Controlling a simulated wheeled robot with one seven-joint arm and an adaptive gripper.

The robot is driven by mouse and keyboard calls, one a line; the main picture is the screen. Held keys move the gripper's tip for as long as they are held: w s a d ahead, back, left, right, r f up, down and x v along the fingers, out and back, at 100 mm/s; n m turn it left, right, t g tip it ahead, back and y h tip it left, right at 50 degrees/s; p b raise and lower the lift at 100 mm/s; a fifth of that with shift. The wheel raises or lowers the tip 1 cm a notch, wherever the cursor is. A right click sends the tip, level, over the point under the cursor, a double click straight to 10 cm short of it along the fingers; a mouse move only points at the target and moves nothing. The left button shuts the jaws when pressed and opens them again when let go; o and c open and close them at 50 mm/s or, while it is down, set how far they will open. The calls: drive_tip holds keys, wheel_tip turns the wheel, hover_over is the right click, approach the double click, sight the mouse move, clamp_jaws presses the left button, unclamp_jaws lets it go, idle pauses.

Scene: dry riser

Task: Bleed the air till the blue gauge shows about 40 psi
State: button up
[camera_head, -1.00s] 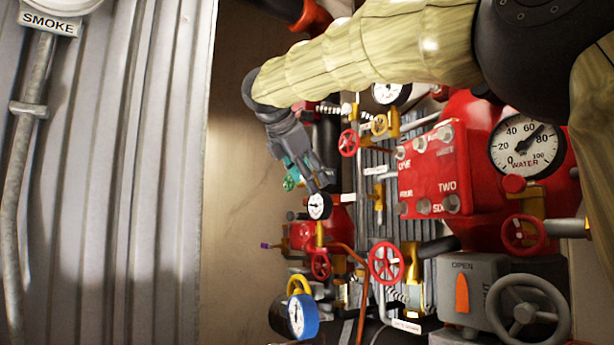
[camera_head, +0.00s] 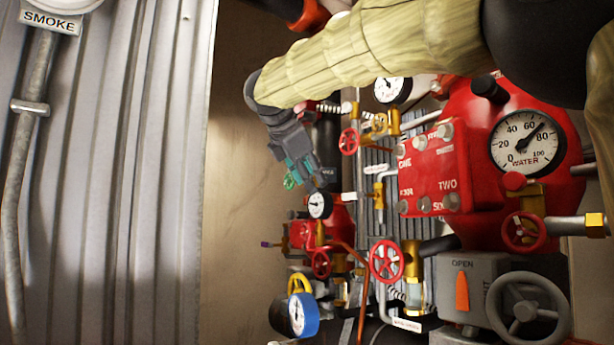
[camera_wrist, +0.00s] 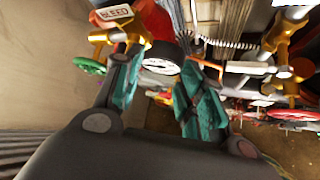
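The blue gauge (camera_head: 304,315) has a blue rim and a white face at the lower middle of the head view; its numbers are too small to read. My gripper (camera_head: 304,182) is in front of the pipework, above a small black-rimmed gauge (camera_head: 319,205). In the wrist view my gripper (camera_wrist: 165,85) has its teal-padded fingers spread, with nothing held. A white BLEED label (camera_wrist: 115,12) sits on yellow fittings at the upper left. A green handwheel (camera_wrist: 89,65) is beside and left of the left finger, outside the gap; it also shows in the head view (camera_head: 290,182).
Red handwheels (camera_head: 386,261) and pipes crowd the area below and right of my gripper. A red panel (camera_head: 432,175), a large WATER gauge (camera_head: 527,143) and a grey OPEN-marked box (camera_head: 462,275) stand at right. The tan wall (camera_head: 235,200) at left is bare.

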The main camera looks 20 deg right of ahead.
drive_tip(key=shift+o, duration=0.5)
drive_tip(key=shift+a+r, duration=0.1)
drive_tip(key=shift+r, duration=0.05)
drive_tip(key=v, duration=1.1)
drive_tip(key=shift+s+r, duration=0.2)
drive_tip(key=shift+s, duration=0.05)
drive_tip(key=shift+a, duration=0.1)
